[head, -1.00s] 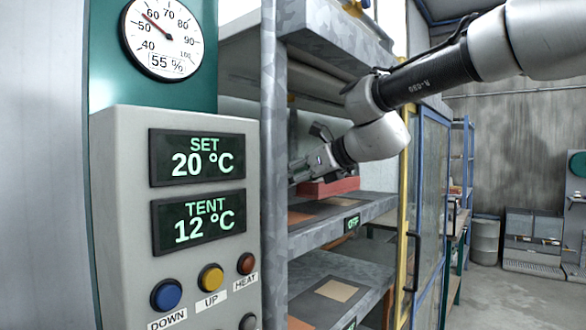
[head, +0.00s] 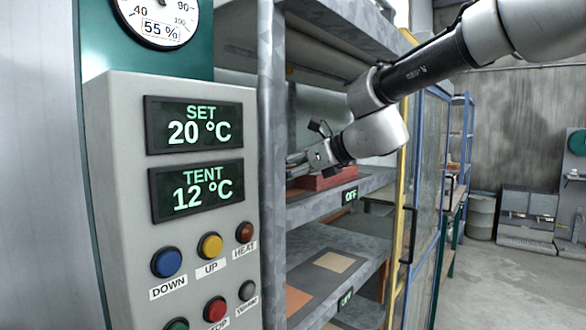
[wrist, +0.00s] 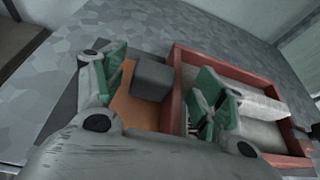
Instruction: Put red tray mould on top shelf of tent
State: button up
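The red tray mould (head: 326,181) sits on the tent shelf just above the OFF label, low under my gripper (head: 300,165). The wrist view shows the tray's red rim (wrist: 177,100) close up, with pale grey-white long pieces (wrist: 255,110) lying inside it. A dark grey block (wrist: 152,78) adjoins the tray's left wall, over an orange-brown patch. My gripper (wrist: 163,82) is open, with green-padded fingers. The left finger is outside the tray, left of the block. The right finger is over the tray's inside. Gaps show on both sides of the block and wall.
Another tent shelf (head: 345,245) with tan and orange patches lies below. A grey slab (head: 345,35) hangs above my arm. The control panel (head: 120,200) stands at the near left. A yellow post (head: 400,200) and glazed door bound the right side.

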jog(key=shift+r, duration=0.15)
jog(key=v, duration=1.2)
jog(key=s+d+f+n+g+h, duration=0.1)
jog(key=s+d+f+n+h, duration=0.2)
jog(key=s+d+f+n, duration=0.3)
jog(key=s+d+f+n+g+h, duration=0.2)
jog(key=s+d+f+n, duration=0.5)
jog(key=d+n, duration=0.4)
jog(key=s+d+f+n+g+h, duration=0.1)
jog(key=s+d+f+n+h, duration=0.4)
jog(key=d, duration=0.6)
jog(key=s+f+n, duration=0.2)
jog(key=s+n, duration=0.1)
jog(key=s, duration=0.1)
jog(key=shift+d+f, duration=0.25)
jog(key=shift+d, duration=0.15)
